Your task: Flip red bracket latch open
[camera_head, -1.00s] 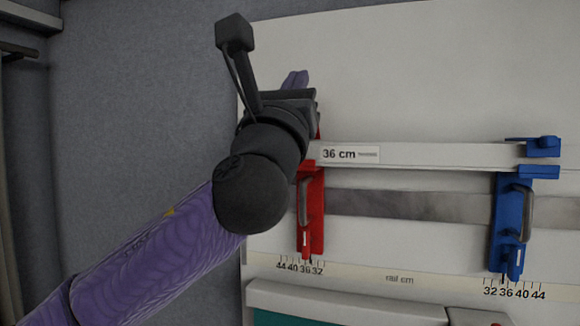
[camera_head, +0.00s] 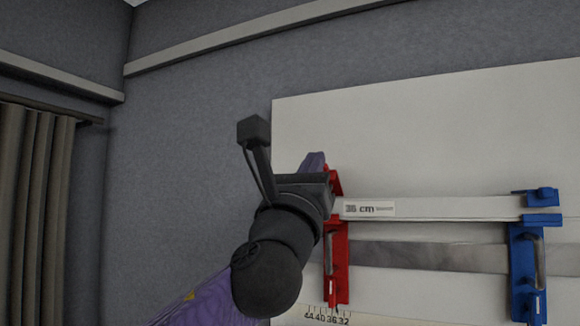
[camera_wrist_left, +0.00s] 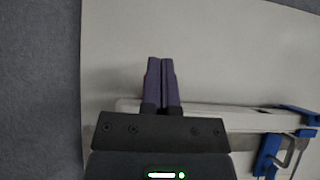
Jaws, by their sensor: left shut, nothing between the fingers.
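The red bracket (camera_head: 338,262) is mounted on the white board at the left end of a white bar labelled 36 cm (camera_head: 430,209). My left gripper (camera_head: 316,160) is at the upper end of the red bracket, and its wrist hides part of that end. In the left wrist view the purple fingers (camera_wrist_left: 161,82) are pressed together with nothing between them. The red bracket's latch cannot be made out there. I cannot tell whether the fingers touch the red bracket. My right gripper is in neither view.
A blue bracket (camera_head: 523,270) holds the bar's right end; it also shows in the left wrist view (camera_wrist_left: 267,155). A grey metal strip (camera_head: 430,257) runs between the brackets. A rail scale (camera_head: 326,316) lies below the red bracket. The white board (camera_head: 420,130) above the bar is clear.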

